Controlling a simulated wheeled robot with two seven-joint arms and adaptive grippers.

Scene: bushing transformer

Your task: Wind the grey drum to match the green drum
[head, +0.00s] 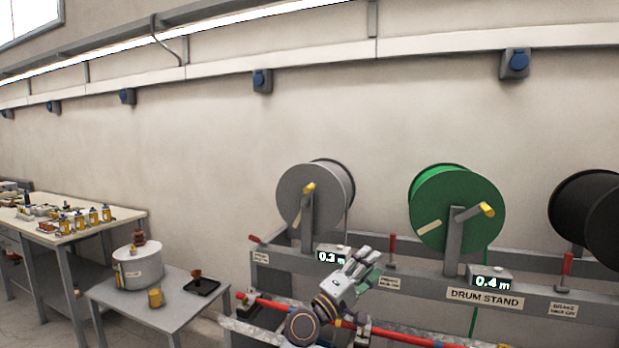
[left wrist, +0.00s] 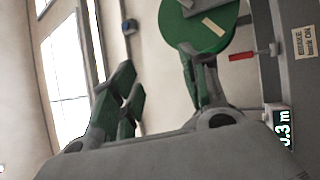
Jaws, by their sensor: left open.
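The grey drum (head: 300,205) is mounted on the drum stand (head: 420,290); its yellow crank knob (head: 309,188) points up. Its display (head: 328,257) reads 0.3 m, partly hidden in the head view; a 0.3 m display (left wrist: 283,128) also shows in the left wrist view. The green drum (head: 440,205) is to its right, with its yellow knob (head: 487,209) out to the right and its display (head: 491,281) at 0.4 m. It also shows in the left wrist view (left wrist: 190,28). My left gripper (head: 366,262) is open and empty, below and right of the grey drum. My right gripper is out of view.
A red brake lever (head: 393,248) stands upright between the drums; another (head: 567,262) is by the black drum (head: 570,205). A left red lever (head: 257,240) is tilted. A small table (head: 165,317) and a workbench (head: 110,220) stand at left.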

